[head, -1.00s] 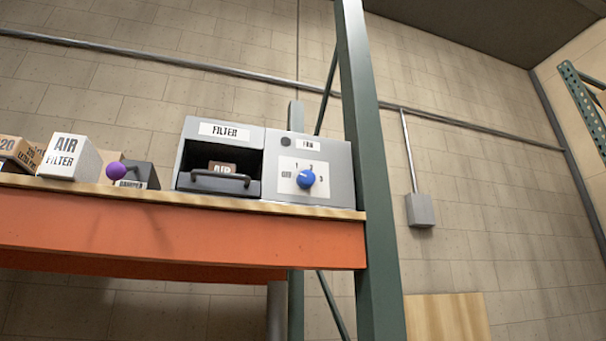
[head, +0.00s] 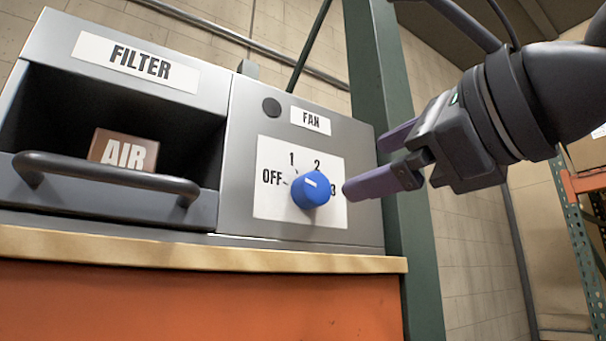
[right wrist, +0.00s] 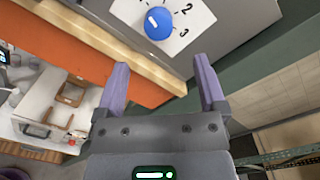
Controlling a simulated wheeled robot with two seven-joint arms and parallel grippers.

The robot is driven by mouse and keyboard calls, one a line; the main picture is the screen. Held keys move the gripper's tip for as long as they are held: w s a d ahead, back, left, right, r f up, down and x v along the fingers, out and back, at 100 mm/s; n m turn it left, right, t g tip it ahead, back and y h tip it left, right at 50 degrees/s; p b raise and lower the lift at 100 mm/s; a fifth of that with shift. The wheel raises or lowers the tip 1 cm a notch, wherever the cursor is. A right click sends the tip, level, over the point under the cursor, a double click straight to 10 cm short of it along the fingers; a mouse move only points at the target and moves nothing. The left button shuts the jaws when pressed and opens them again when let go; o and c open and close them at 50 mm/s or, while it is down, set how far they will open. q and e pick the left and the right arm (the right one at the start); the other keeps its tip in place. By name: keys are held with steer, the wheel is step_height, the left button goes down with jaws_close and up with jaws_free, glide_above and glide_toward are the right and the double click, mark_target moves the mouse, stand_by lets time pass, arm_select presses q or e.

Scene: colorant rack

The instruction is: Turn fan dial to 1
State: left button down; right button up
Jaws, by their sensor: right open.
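The blue fan dial (head: 311,190) sits on a white label panel marked OFF, 1, 2 and 3, on the front of the grey fan box (head: 245,150). A short white mark shows on its face; I cannot tell exactly which setting it points at. The dial also shows at the top of the right wrist view (right wrist: 157,23). My right gripper (head: 367,165) is open and empty, just right of the dial, with one purple finger near the 3 and apart from the dial. Its two fingers also show in the right wrist view (right wrist: 161,66). My left gripper is out of view.
A grey filter box (head: 205,80) with a dark handle (head: 105,172) and a brown AIR box (head: 122,150) inside stands left of the fan box. The wooden shelf edge (head: 200,252) runs below. A green upright post (head: 380,70) stands close on the right.

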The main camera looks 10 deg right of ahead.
mark_target(320, 187)
steer(key=p+x, duration=0.2)
steer(key=x, duration=0.5)
steer(key=shift+w, duration=0.25)
steer(key=shift+w+a+p, duration=0.25)
steer(key=shift+w+p, duration=0.1)
jaws_close()
